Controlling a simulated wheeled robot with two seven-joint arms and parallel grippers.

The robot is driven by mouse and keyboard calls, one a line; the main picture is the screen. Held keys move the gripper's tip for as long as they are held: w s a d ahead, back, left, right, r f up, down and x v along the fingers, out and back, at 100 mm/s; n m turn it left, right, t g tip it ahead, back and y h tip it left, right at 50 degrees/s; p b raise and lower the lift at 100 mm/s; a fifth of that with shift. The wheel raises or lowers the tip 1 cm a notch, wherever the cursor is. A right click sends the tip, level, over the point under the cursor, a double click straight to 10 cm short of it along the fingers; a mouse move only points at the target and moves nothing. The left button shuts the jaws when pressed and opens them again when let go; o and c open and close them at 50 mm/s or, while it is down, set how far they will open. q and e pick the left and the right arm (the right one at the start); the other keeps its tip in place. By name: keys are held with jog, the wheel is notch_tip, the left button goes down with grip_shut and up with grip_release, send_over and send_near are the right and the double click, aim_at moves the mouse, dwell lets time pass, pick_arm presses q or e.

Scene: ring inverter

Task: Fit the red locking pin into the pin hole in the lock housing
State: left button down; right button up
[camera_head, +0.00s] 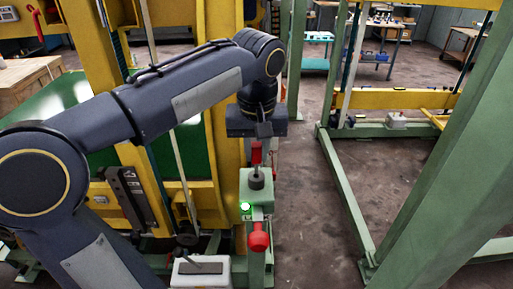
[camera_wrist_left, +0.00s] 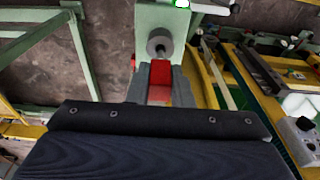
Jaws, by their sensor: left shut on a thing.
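My left gripper (camera_head: 263,130) hangs above the green lock housing (camera_head: 262,199). It is shut on the red locking pin (camera_head: 256,152), whose red block also shows between the fingers in the left wrist view (camera_wrist_left: 159,80). Below the red part is a round grey collar (camera_head: 256,181) on the housing, with a dark stem above it. The collar also shows in the left wrist view (camera_wrist_left: 159,46), close in front of the fingers and in line with the pin. My right gripper is out of view.
A lit green lamp (camera_head: 246,207) and a red knob (camera_head: 258,238) are on or near the housing. A yellow frame (camera_head: 223,100) stands close on the left. Green posts and beams (camera_head: 350,200) stand right, with bare floor (camera_head: 300,200) between.

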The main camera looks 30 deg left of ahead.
aim_at(256, 162)
pick_arm(q)
jog(key=shift+f+b, duration=1.25)
jog(key=shift+f, duration=0.6)
jog(key=c, duration=1.2)
grip_release()
jog(key=shift+r, duration=0.1)
jog(key=r, duration=0.7)
jog(key=shift+s+d+r, duration=0.25)
jog(key=shift+s+r, duration=0.1)
jog(key=shift+s, duration=0.05)
